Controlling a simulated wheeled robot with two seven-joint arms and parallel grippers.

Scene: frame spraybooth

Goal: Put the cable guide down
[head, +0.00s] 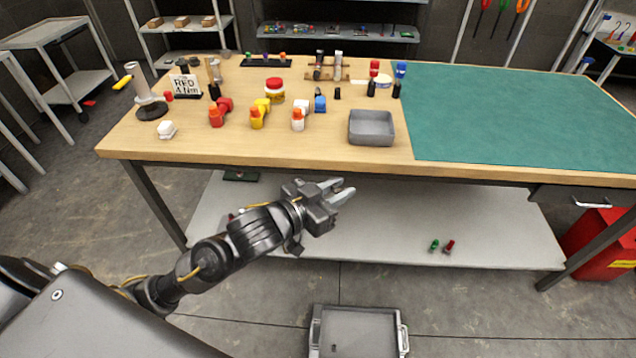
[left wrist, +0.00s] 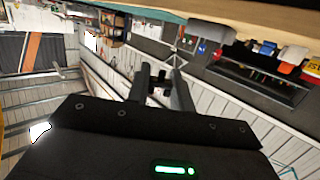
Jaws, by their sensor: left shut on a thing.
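My left gripper (head: 343,189) is in front of the workbench's near edge, below the top and over the lower shelf. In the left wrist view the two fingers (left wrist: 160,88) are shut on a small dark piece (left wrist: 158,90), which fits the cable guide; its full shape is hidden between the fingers. In the head view the held piece cannot be made out. The wooden workbench top (head: 290,152) has bare wood along its front edge. My right gripper is not in view.
A grey bin (head: 371,128) stands near the bench's front edge. Red, yellow and white spray bottles (head: 257,117) stand left of it. A green mat (head: 530,120) on the right is clear. A grey tray (head: 358,335) is on the floor. The lower shelf (head: 390,225) holds small items.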

